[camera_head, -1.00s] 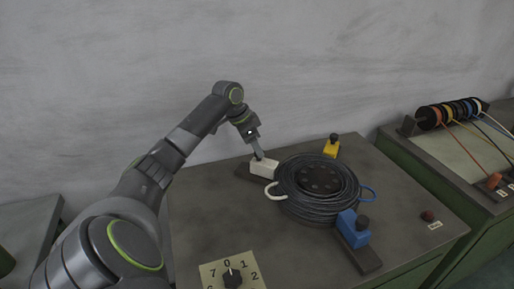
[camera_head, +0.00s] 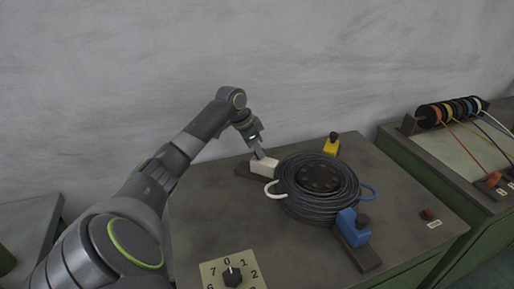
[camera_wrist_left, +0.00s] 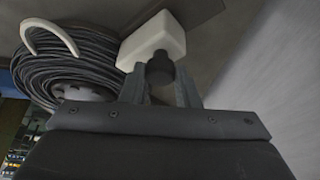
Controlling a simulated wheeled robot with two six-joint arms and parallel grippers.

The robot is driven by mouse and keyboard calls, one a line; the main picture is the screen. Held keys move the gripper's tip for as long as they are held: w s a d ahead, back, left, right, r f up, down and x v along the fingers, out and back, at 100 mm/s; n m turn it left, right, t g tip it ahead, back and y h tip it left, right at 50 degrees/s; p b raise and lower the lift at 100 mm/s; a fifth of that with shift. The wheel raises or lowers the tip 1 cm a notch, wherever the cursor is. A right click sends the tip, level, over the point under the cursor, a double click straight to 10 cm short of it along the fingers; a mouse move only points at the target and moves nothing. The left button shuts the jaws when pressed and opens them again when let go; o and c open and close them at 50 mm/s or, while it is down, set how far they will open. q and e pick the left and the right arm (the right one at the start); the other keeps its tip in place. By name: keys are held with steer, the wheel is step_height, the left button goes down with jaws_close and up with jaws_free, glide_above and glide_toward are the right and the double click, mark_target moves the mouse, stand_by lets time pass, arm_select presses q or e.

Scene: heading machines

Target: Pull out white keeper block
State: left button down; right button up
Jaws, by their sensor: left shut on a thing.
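The white keeper block (camera_head: 264,166) sits on a dark bar at the back left of the coil of dark cable (camera_head: 294,194). In the left wrist view the white block (camera_wrist_left: 153,38) has a dark knob (camera_wrist_left: 160,70) on it. My left gripper (camera_head: 260,153) comes down on the block from above. In the wrist view its two fingers (camera_wrist_left: 160,88) stand on either side of the knob and are shut on it. The dark bar still shows under the block. My right gripper is not in view.
A yellow block (camera_head: 332,146) stands behind the coil and a blue block (camera_head: 352,226) in front of it. A white loop (camera_head: 271,188) sticks out beside the white block. A numbered dial (camera_head: 232,277) is at the front, a red button (camera_head: 426,214) at the right.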

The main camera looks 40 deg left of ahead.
arm_select(q)
steer(key=shift+s+a+r+p, duration=0.15)
steer(key=shift+a+r+p, duration=0.05)
steer(key=shift+a+p, duration=0.25)
steer(key=a+p, duration=0.1)
steer(key=a, duration=0.1)
steer(key=s+a+p, duration=0.1)
steer(key=a, duration=0.1)
steer(key=shift+s+a+f, duration=0.1)
steer(key=shift+s+a, duration=0.05)
steer(key=shift+a, duration=0.05)
steer(key=shift+d, duration=0.1)
steer(key=c, duration=1.5)
jaws_free()
steer(key=o, duration=0.4)
steer(key=shift+s+a, duration=0.1)
steer(key=shift+a, duration=0.1)
steer(key=shift+d, duration=0.1)
